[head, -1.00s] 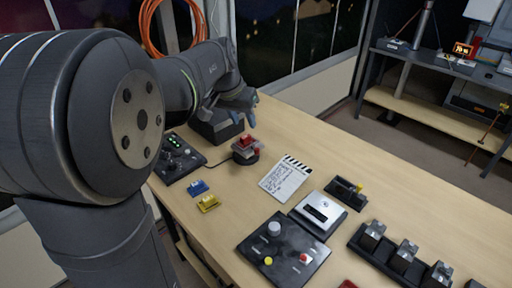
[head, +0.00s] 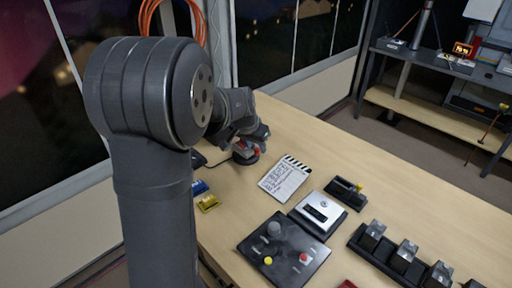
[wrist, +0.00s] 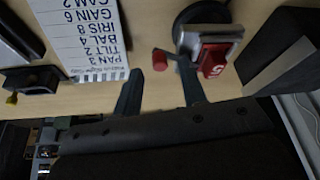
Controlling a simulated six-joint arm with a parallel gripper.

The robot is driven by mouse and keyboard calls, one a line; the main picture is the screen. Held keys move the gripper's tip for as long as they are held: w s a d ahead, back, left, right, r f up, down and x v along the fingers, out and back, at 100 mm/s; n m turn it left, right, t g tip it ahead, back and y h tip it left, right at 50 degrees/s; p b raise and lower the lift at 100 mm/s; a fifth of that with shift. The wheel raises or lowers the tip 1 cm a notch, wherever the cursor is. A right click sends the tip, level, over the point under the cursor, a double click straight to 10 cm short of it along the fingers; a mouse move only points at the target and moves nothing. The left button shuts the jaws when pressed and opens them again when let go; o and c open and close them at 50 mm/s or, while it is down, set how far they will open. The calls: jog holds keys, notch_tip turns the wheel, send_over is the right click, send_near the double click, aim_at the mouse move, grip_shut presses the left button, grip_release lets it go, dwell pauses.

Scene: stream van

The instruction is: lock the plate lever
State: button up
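A plate mount (wrist: 207,42) with a silver plate and a red block stands on a round dark base in the wrist view. A small lever with a red knob (wrist: 160,60) sticks out from its left side. My gripper (wrist: 160,92) is open, its two dark fingers apart, with the red knob just beyond the gap between the fingertips. The right fingertip is close to the mount; I cannot tell whether it touches. In the head view my gripper (head: 256,137) is over the mount (head: 245,156) and hides most of it.
A clapperboard card (head: 285,179) lies just right of the mount. A yellow block (head: 208,203) and a blue block (head: 200,187) lie to the front left. A black control panel (head: 283,250) and a white-topped box (head: 318,213) stand nearer the front. The table's back right is bare.

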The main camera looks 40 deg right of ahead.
jog(key=shift+x, duration=0.9)
jog(key=shift+c, duration=0.2)
grip_shut()
jog(key=shift+s+d+n+t+y, duration=0.25)
jog(key=shift+d+n, duration=0.2)
jog(key=shift+n, duration=0.5)
jog(key=shift+s+d+n+t+y, duration=0.15)
jog(key=shift+d+n+t, duration=0.25)
jog(key=shift+n, duration=0.6)
jog(key=shift+s+d+n+t+y, duration=0.1)
jog(key=shift+d+n+t+y, duration=0.25)
jog(key=shift+n, duration=0.6)
jog(key=shift+d, duration=0.15)
